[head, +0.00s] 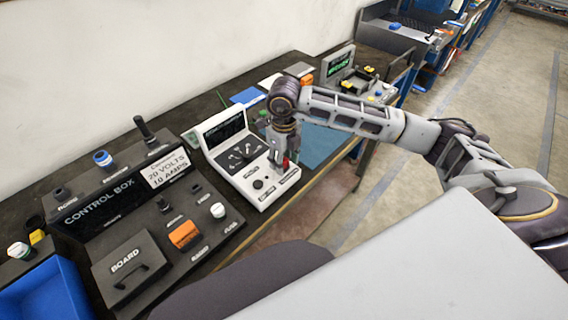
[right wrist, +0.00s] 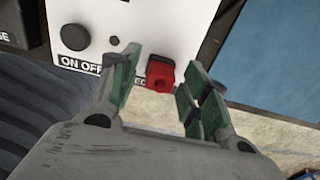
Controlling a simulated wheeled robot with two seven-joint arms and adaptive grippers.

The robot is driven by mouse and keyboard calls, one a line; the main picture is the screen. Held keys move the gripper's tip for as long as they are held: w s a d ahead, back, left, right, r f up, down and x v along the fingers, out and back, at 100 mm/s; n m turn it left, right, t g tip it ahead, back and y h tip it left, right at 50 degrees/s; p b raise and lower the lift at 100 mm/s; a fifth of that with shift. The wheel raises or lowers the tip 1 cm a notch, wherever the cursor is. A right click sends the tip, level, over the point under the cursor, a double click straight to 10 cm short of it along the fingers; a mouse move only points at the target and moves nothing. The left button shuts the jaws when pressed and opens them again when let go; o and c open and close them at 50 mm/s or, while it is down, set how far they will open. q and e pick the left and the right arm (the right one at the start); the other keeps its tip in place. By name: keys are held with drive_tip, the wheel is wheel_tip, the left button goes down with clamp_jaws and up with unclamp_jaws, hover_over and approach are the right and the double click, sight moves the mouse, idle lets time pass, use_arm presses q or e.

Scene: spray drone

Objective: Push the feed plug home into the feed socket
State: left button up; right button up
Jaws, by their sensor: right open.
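A small red feed plug (right wrist: 160,74) sits at the lower right of the white console's front panel in the right wrist view. The label beside it is partly covered by my finger. In the head view the red plug (head: 285,162) shows as a small spot beside my gripper. My right gripper (right wrist: 155,95) is open, with its green-padded fingers either side of the plug's line and pointing toward it. I cannot tell how deep the plug sits, and the feed socket is hidden. The white console (head: 241,160) carries a dark screen and knobs. My left gripper is not in view.
A dark control box (head: 100,205) and a board panel (head: 130,262) stand left of the console. A blue bin (head: 45,295) is at the lower left. A blue mat (head: 318,146) lies right of the console, and the table's front edge is close by.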

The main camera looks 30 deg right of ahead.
idle(0.5)
drive_tip(key=shift+c, duration=0.4)
clamp_jaws()
drive_tip(key=shift+r+p, duration=1.35)
drive_tip(key=shift+r, duration=1.65)
drive_tip(key=shift+r, duration=0.1)
